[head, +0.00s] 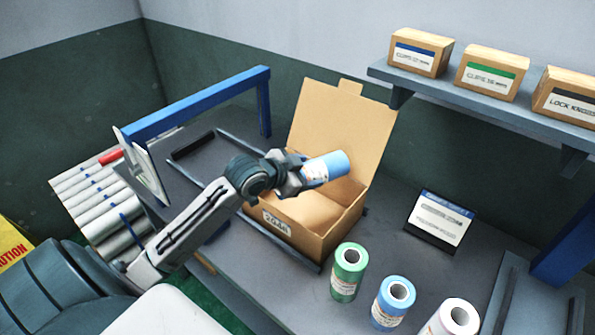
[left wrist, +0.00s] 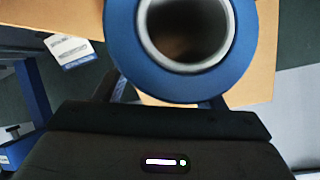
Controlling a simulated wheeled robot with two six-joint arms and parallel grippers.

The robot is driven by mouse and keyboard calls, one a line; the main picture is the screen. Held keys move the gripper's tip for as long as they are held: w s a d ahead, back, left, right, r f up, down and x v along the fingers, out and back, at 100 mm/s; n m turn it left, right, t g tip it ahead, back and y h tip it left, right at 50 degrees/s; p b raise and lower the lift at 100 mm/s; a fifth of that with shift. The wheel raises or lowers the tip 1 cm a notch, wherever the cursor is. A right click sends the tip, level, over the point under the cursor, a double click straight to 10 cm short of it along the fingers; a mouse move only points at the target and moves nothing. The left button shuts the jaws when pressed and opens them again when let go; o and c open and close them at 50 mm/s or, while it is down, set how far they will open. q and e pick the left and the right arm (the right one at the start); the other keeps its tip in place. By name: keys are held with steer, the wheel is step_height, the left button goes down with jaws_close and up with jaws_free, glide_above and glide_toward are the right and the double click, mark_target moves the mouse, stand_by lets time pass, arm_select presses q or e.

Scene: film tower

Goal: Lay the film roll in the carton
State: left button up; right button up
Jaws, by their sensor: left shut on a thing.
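My left gripper (head: 294,177) is shut on a blue film roll (head: 327,167) and holds it above the open carton (head: 297,238). The roll lies tilted, one end towards the carton's raised lid. In the left wrist view the roll (left wrist: 124,30) shows end-on with its grey core, and the gripper's dark body (left wrist: 160,122) is below it. The brown carton stands on the grey bench with its lid up at the back. The arm and roll hide part of the carton's inside. My right gripper is not in view.
A green roll (head: 348,272), another blue roll (head: 392,302) and a white roll (head: 453,320) stand upright right of the carton. A sign (head: 440,221) stands behind them. A blue frame (head: 200,106) rises at the left. A shelf (head: 470,92) with small boxes hangs at upper right.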

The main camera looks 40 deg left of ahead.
arm_select(q)
steer(key=shift+w+a+p, duration=0.15)
steer(key=shift+a+p, duration=0.05)
steer(key=shift+a, duration=0.45)
steer(key=shift+w+a+p, duration=0.15)
steer(key=shift+a, duration=0.45)
steer(key=f+p, duration=0.1)
steer(key=f, duration=0.1)
steer(key=shift+a+f+p, duration=0.25)
steer(key=shift+f+p, duration=0.05)
steer(key=shift+p, duration=0.1)
steer(key=shift+w+f, duration=0.1)
steer(key=shift+f, duration=0.4)
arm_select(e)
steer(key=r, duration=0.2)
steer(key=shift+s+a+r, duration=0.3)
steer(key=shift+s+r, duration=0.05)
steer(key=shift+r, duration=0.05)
arm_select(q)
steer(key=shift+f, duration=0.1)
steer(key=o, duration=1.5)
steer(key=shift+c, duration=0.2)
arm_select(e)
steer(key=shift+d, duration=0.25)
